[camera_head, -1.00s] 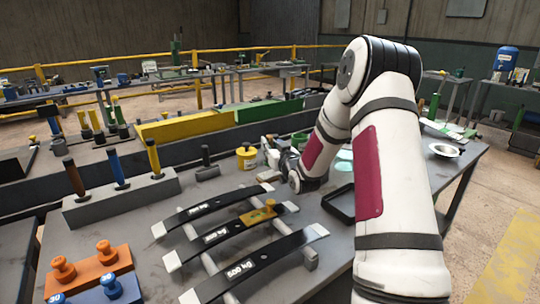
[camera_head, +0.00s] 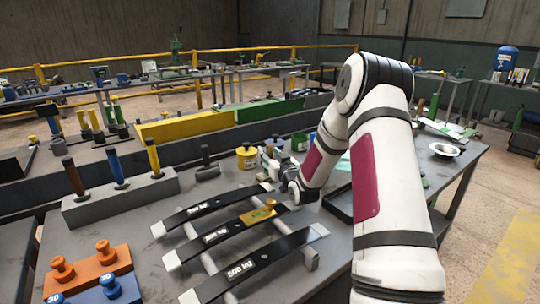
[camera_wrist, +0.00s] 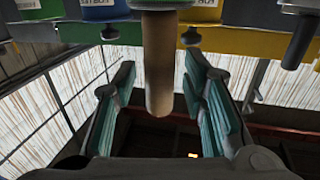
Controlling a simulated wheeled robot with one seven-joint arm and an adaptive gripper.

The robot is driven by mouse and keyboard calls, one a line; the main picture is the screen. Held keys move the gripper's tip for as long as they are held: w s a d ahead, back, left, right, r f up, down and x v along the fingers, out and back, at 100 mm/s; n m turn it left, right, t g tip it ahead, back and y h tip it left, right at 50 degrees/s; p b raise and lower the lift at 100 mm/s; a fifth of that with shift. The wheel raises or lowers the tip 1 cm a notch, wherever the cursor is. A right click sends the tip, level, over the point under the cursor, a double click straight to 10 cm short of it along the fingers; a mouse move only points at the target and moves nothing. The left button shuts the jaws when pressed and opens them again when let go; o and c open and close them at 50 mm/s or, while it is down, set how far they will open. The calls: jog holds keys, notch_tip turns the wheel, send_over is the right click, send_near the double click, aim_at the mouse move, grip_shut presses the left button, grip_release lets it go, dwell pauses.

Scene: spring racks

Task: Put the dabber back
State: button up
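A round wooden handle (camera_wrist: 158,70), which I take to be the dabber, shows in the wrist view, where the picture seems upside down. It reaches in from the top edge, and its rounded free end lies between my fingers. My gripper (camera_wrist: 161,75) is open, with its green-padded fingers on either side of the handle and gaps visible on both sides. In the head view my gripper (camera_head: 268,155) is partly hidden at the back of the table, beside the yellow pot (camera_head: 246,159); I cannot make out the dabber there.
A green pot (camera_head: 299,142) stands right of the gripper. A black-handled tool (camera_head: 207,160) stands left of the yellow pot. Black leaf springs (camera_head: 215,237) lie in front. A grey block (camera_head: 120,200) holds coloured sticks. A black tray (camera_head: 339,205) sits beside my arm.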

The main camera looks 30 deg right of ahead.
jog(key=shift+r, duration=0.2)
jog(key=s+a, duration=0.1)
jog(key=s, duration=0.6)
jog(key=shift+s+a, duration=0.2)
jog(key=shift+p, duration=0.35)
